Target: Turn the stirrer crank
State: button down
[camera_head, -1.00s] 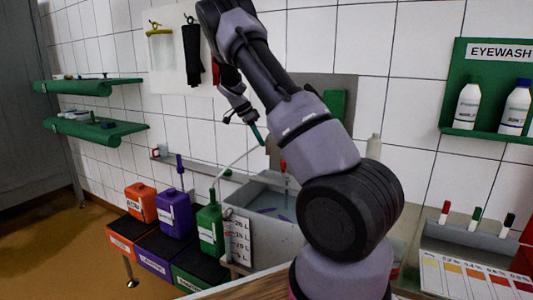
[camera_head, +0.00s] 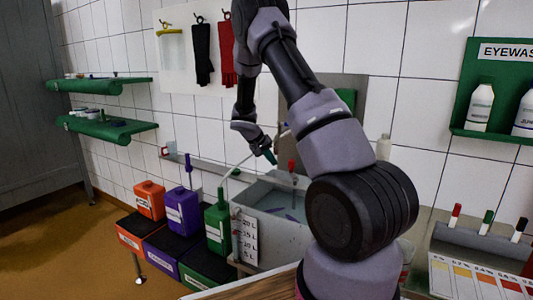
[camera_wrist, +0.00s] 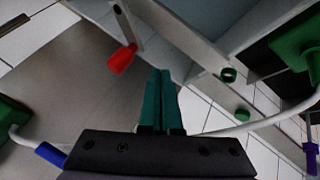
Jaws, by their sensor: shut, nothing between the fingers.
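A red handle (camera_head: 291,166) stands at the back of the grey water basin (camera_head: 285,195), above the water in the head view. I take it for the stirrer crank's grip. In the wrist view the red handle (camera_wrist: 121,59) sits on a thin metal arm, left of my fingers and apart from them. My gripper (camera_head: 270,157) has teal fingers and hangs just left of the red handle, above the basin. In the wrist view my gripper's fingers (camera_wrist: 161,72) are pressed together with nothing between them. The crank's lower parts are hard to make out.
Orange (camera_head: 149,200), purple (camera_head: 182,211) and green (camera_head: 216,228) canisters stand left of the basin. A pale hose (camera_head: 240,165) arches from the green one. An upright volume scale (camera_head: 246,236) is at the basin's front.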

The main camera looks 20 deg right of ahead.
jog(key=shift+s+d+f, duration=0.1)
jog(key=shift+s+d, duration=0.1)
jog(key=shift+d, duration=0.45)
jog(key=shift+s+d+r, duration=0.1)
jog(key=shift+s+d, duration=0.15)
jog(key=shift+d, duration=0.35)
jog(key=shift+s+d+f, duration=0.1)
jog(key=shift+s+d, duration=0.1)
jog(key=shift+d, duration=0.45)
jog(key=shift+d, duration=0.1)
jog(key=shift+d+m+g, duration=0.2)
jog(key=shift+m+g, duration=0.1)
jog(key=shift+m, duration=0.2)
jog(key=shift+w, duration=0.1)
jog(key=shift+d+m+g, duration=0.55)
jog(key=shift+d+m, duration=0.35)
jog(key=shift+d, duration=0.25)
jog(key=shift+d+m+g, duration=0.55)
jog(key=shift+d+m, duration=0.35)
jog(key=shift+d, duration=0.25)
jog(key=shift+s+d+m+g, duration=0.45)
jog(key=shift+d+m+g, duration=0.05)
jog(key=shift+d+m, duration=0.3)
